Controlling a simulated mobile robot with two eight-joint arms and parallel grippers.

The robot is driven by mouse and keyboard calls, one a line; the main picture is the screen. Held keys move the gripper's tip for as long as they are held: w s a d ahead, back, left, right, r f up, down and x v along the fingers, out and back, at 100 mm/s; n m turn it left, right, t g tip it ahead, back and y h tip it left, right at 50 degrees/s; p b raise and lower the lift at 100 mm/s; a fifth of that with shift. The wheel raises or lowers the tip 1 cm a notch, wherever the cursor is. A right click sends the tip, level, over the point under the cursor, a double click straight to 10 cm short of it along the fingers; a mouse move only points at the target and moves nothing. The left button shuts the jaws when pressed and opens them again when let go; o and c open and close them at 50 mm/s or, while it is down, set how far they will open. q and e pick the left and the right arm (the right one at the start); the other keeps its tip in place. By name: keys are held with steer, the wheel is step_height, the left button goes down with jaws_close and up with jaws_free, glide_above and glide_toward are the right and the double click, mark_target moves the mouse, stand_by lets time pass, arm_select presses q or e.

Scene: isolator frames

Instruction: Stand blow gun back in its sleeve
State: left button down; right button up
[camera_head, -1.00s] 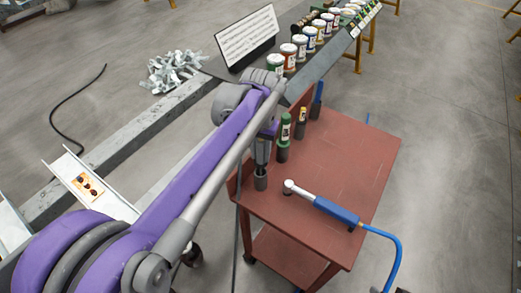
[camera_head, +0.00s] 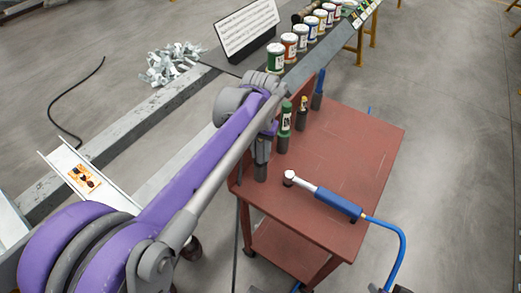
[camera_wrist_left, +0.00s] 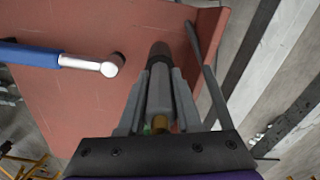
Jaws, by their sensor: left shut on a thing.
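My left gripper (camera_head: 263,152) is shut on a narrow grey tool, the blow gun (camera_wrist_left: 160,90), at the near-left corner of the red trolley. The gripper and arm hide most of the blow gun in the head view. A dark upright sleeve (camera_head: 261,172) stands on the trolley directly below the gripper. In the left wrist view the sleeve (camera_wrist_left: 160,50) lines up with the blow gun's far end. I cannot tell how deep the tool is inside it. My right gripper is not identifiable in view.
Several dark sleeves line the trolley's (camera_head: 350,150) left edge, holding a green tool (camera_head: 285,118), a yellow-topped one (camera_head: 303,107) and a blue one (camera_head: 320,82). A blue-handled tool (camera_head: 335,202) with a blue hose lies close to the right. The trolley's far right is bare.

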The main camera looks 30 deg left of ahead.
stand_by(0.3)
arm_select(q)
steer(key=c, duration=0.5)
jaws_free()
step_height(320, 180, up, 11)
steer(key=shift+f+p, duration=0.1)
steer(key=shift+p, duration=0.6)
steer(key=s+d+f+t+p, duration=0.1)
steer(key=s+d+f+p, duration=0.1)
steer(key=s, duration=0.3)
steer(key=s+d+f+m+t+p, duration=0.1)
steer(key=s+d+f+t+p, duration=0.1)
steer(key=s+f, duration=0.2)
steer(key=s+d+f+m+t+p, duration=0.1)
steer(key=s+d+f+t+p, duration=0.1)
steer(key=s, duration=0.4)
steer(key=shift+s+d+f, duration=0.2)
steer(key=shift+d+f, duration=0.2)
steer(key=shift+f, duration=0.35)
